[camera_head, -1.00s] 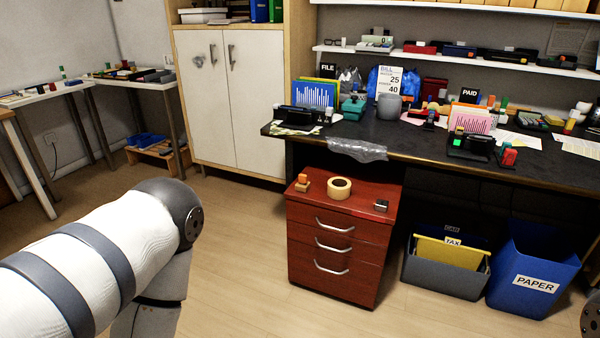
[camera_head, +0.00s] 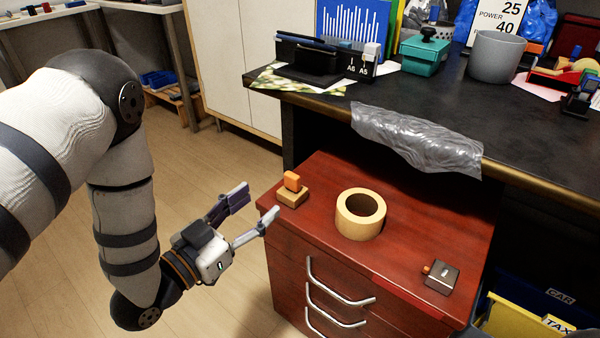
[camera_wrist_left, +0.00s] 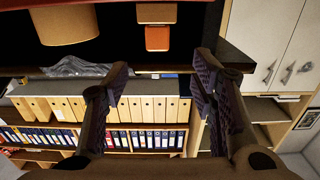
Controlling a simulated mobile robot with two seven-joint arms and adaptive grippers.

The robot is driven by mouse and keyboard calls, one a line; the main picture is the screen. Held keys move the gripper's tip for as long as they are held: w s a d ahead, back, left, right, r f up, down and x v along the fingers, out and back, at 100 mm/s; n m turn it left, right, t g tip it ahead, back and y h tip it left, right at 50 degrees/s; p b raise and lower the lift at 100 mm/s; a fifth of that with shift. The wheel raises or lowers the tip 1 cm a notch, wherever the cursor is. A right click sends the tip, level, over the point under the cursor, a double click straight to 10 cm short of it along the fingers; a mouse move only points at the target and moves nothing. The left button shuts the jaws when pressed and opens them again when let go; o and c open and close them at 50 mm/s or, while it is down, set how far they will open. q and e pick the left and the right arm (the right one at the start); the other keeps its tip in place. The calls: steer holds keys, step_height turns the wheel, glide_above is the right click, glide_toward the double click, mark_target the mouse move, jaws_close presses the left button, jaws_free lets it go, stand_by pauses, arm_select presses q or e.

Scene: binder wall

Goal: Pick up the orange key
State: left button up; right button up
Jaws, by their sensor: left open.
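A small orange block (camera_head: 292,181), which looks like the orange key, stands on a light wooden block (camera_head: 292,197) at the left back corner of the red drawer cabinet's top. The orange block also shows in the left wrist view (camera_wrist_left: 157,38), at the top centre, ahead of my fingers. My left gripper (camera_head: 258,204) is open and empty, just left of the cabinet and short of the wooden block, its fingers pointing towards it. The two spread fingers also show in the left wrist view (camera_wrist_left: 161,66). My right gripper is in neither view.
The red drawer cabinet (camera_head: 330,185) also carries a tan tape roll (camera_head: 360,213) and a grey metal box (camera_head: 441,278) with a small orange tip. The dark desk (camera_head: 330,100), with clear plastic wrap (camera_head: 415,138) over its edge, stands behind. Open floor (camera_head: 215,290) lies left.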

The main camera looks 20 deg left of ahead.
mark_target(289, 178)
arm_select(q)
steer(key=b+x, duration=0.1)
steer(key=x, duration=0.4)
steer(key=b+x, duration=0.1)
steer(key=x, duration=0.4)
steer(key=shift+d+r, duration=0.1)
steer(key=shift+d, duration=0.15)
steer(key=shift+w, duration=0.25)
steer(key=c, duration=1.1)
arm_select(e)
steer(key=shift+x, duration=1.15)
